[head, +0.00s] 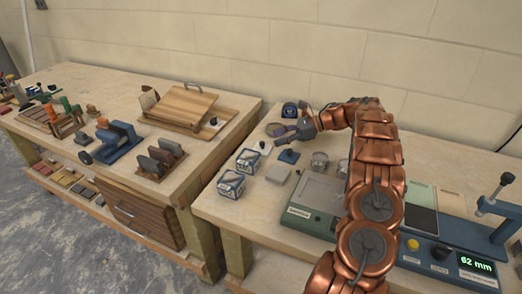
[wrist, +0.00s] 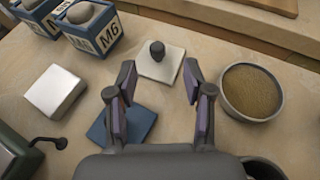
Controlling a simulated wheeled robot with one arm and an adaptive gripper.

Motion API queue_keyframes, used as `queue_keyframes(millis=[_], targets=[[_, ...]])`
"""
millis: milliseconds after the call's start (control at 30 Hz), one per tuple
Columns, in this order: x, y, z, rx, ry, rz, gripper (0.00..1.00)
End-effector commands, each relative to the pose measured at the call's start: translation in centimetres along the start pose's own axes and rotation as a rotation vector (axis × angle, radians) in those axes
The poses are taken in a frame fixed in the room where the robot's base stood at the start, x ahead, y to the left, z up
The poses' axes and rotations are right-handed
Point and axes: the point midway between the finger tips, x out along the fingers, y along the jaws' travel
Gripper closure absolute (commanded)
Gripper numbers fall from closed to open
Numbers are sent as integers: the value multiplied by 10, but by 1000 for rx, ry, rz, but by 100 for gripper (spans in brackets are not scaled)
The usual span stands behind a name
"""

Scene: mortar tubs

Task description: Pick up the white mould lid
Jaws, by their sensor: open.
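The white mould lid (wrist: 150,68) is a flat white square with a dark knob (wrist: 157,50) standing on it, lying on the bench in the wrist view. In the head view the lid (head: 262,149) is small, just right of the blue-and-white boxes. My gripper (wrist: 159,82) is open and empty, its two fingers apart and pointing toward the lid, with the knob showing between and beyond the tips. In the head view my gripper (head: 288,137) hangs close to the lid, just to its right. I cannot tell its exact height.
A blue square plate (wrist: 138,122) lies partly under my left finger. A round tub of sand-coloured material (wrist: 252,92) stands right of the fingers. A white block (wrist: 54,92) lies left. Boxes marked M6 (wrist: 98,40) stand behind left. Some bare bench separates these.

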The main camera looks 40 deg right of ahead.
Motion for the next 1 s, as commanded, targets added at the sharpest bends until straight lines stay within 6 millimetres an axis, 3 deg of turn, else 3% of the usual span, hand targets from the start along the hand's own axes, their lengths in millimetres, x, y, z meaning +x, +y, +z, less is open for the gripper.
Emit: queue_keyframes(millis=[600,933,1000], targets=[[66,4,6,1,0,3,49],[72,4,4,0,0,1,49],[72,4,4,0,0,1,55]])
